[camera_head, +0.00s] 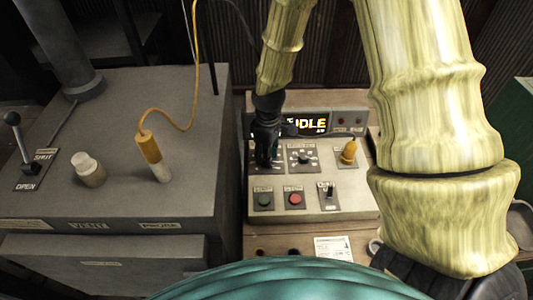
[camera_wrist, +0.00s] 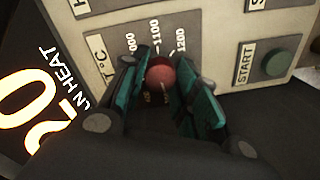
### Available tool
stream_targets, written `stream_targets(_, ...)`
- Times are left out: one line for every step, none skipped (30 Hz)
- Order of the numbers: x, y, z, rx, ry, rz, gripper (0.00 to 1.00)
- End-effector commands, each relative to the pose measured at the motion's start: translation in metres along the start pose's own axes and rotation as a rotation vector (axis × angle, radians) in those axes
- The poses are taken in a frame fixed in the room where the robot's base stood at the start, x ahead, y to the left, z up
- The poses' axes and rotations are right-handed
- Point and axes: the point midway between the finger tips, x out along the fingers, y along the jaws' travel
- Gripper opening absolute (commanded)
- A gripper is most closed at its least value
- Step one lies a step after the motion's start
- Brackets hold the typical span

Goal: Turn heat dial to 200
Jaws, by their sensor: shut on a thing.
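My gripper (camera_head: 266,160) reaches down to the left dial spot on the control panel (camera_head: 345,208). In the wrist view, its teal fingers (camera_wrist: 162,82) are shut on a reddish round knob (camera_wrist: 160,72), one finger on each side. A label reading "T °C" and scale marks such as 1100 and 1200 lie beside this heat dial. A pale line shows on the knob's near side, but the value it points at cannot be read. In the head view, my gripper hides this knob.
A second dial (camera_head: 303,158) sits just right of my gripper, with a yellow knob (camera_head: 349,152) beyond. A green START button (camera_head: 264,200), a red button (camera_head: 295,199) and a toggle switch (camera_head: 327,193) line the front. A grey box (camera_head: 110,200) stands left.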

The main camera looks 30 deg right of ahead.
Motion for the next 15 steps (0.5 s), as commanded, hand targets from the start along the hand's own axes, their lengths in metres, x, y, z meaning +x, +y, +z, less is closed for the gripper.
stream_targets(-0.0002,0.0004,-0.0001,0.013,0.001,0.001,0.06)
stream_targets(-0.0001,0.0004,-0.0001,0.02,0.001,0.001,0.06)
stream_targets(-0.0001,0.0004,-0.0001,0.027,0.002,0.001,0.06)
stream_targets(-0.0001,0.0004,0.0,0.031,0.002,0.001,0.06)
stream_targets(0.0,0.0004,0.0,0.035,0.002,0.001,0.06)
stream_targets(-0.0001,0.0004,0.0,0.039,0.002,0.001,0.06)
stream_targets(0.0,0.0004,0.0,0.041,0.002,0.001,0.06)
stream_targets(0.0,0.0004,0.0,0.042,0.002,0.001,0.06)
stream_targets(0.0,0.0004,0.0,0.043,0.002,0.001,0.06)
stream_targets(0.0,0.0004,0.0,0.043,0.002,0.001,0.06)
stream_targets(0.0,0.0004,0.0,0.044,0.002,0.001,0.06)
stream_targets(0.0,0.0004,0.0,0.043,0.002,0.001,0.06)
stream_targets(0.0,0.0004,0.0001,0.043,0.002,0.001,0.06)
stream_targets(0.0,0.0005,0.0,0.043,0.002,0.001,0.06)
stream_targets(0.0,0.0005,0.0001,0.043,0.002,0.001,0.06)
